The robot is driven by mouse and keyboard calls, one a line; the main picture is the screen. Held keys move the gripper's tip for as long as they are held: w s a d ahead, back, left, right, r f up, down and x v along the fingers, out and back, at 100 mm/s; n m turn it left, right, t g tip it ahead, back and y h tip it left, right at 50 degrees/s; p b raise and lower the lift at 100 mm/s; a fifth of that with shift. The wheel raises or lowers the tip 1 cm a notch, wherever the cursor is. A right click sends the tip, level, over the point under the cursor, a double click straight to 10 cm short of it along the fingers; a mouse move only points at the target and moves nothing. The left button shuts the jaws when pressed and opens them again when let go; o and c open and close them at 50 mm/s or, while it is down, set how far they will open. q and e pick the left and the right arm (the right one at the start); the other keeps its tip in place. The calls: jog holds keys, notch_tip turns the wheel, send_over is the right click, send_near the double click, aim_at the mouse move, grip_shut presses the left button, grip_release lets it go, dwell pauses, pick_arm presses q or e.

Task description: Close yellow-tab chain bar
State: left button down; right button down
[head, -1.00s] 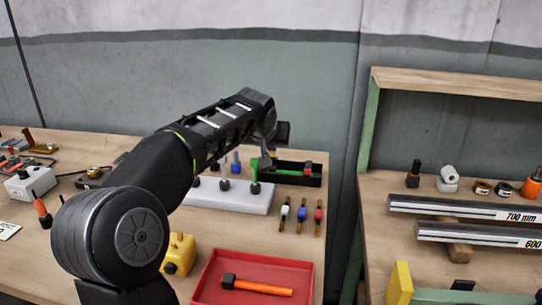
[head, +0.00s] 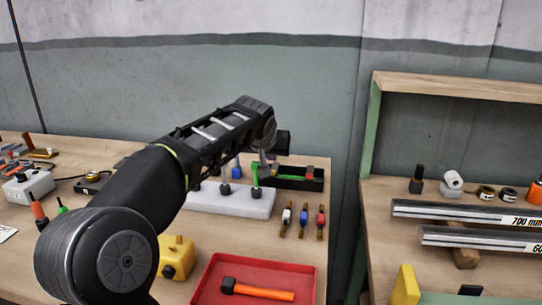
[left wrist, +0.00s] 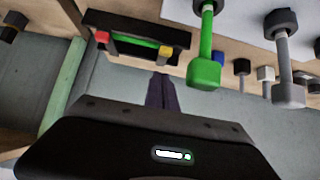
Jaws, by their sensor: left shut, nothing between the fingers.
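A black open-topped holder (head: 312,184) stands at the back right of the left bench, with a green strip (head: 291,178) inside and a red tab (head: 309,172). The left wrist view shows the holder (left wrist: 120,22) with the red tab (left wrist: 102,37) at one end and a yellow tab (left wrist: 166,50) at the other. My left gripper (head: 267,163) is at the holder's left end in the head view. In the left wrist view its fingers (left wrist: 161,92) are together, empty, and point at the holder near the yellow tab; contact is unclear. My right gripper is not visible.
A white block (head: 232,202) with upright pegs, one with a green top (head: 255,172), stands close beside the holder. Several coloured-tab pins (head: 303,218) lie in front.

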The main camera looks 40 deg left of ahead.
pick_arm(q)
jog(key=shift+r, duration=0.2)
notch_tip(320, 180, up, 5)
jog(key=p, duration=0.4)
jog(key=s+d+r+b, duration=0.1)
jog(key=s+d, duration=0.3)
jog(key=s, duration=0.4)
jog(key=shift+s+d+r+b, duration=0.15)
jog(key=shift+s+d+b, duration=0.15)
jog(key=shift+d, duration=0.1)
